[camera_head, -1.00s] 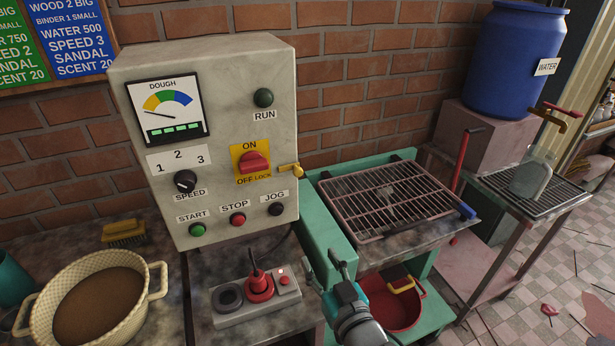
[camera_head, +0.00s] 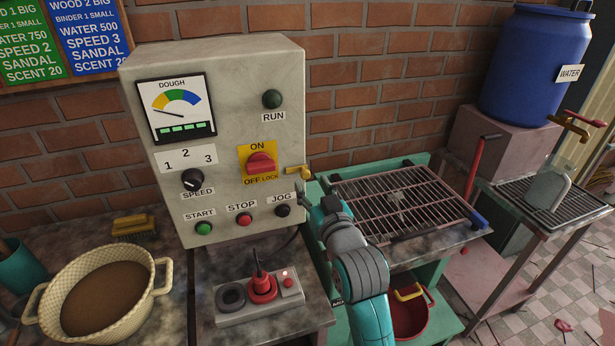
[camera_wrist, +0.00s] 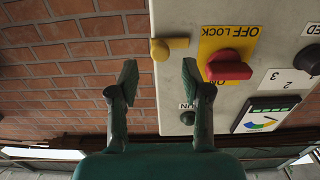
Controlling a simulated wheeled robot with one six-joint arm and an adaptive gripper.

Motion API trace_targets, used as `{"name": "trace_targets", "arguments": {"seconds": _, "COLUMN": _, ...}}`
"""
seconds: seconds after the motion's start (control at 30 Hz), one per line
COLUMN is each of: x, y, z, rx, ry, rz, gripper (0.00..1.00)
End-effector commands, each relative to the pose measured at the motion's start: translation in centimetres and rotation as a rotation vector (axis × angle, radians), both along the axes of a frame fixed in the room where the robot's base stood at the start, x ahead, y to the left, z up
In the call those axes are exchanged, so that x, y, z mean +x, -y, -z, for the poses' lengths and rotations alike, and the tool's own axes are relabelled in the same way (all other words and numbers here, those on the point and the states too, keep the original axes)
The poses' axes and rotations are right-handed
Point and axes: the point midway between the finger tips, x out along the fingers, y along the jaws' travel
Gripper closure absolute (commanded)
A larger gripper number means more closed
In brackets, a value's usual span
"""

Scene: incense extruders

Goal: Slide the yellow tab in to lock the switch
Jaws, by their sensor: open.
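The yellow tab (camera_head: 297,172) sticks out past the right edge of the grey control box, beside the red switch (camera_head: 261,164) on its yellow ON / OFF LOCK plate. In the wrist view, which is upside down, the tab (camera_wrist: 160,49) has a round knob end and a thin strip reaching toward the switch (camera_wrist: 229,66). My gripper (camera_wrist: 160,76) is open and empty, its fingers on either side of the tab's knob in that picture. I cannot tell whether they touch it. In the head view my gripper (camera_head: 305,190) is just below the tab, partly hidden by my wrist.
START (camera_head: 204,228), STOP (camera_head: 244,220) and JOG (camera_head: 282,210) buttons sit low on the box. A wire rack (camera_head: 400,200) on a green frame stands to the right. A brick wall is behind.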

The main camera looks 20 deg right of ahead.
Motion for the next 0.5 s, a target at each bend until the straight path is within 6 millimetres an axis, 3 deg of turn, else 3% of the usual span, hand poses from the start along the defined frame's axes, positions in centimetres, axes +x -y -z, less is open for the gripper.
{"name": "trace_targets", "arguments": {"seconds": 0.2, "x": 3.1, "y": 0.0, "z": -0.1, "rx": 0.0, "ry": 0.001, "rz": 0.0, "gripper": 0.52}}
{"name": "trace_targets", "arguments": {"seconds": 0.5, "x": 4.3, "y": 0.0, "z": 0.0, "rx": 0.0, "ry": 0.0, "rz": 0.0, "gripper": 0.52}}
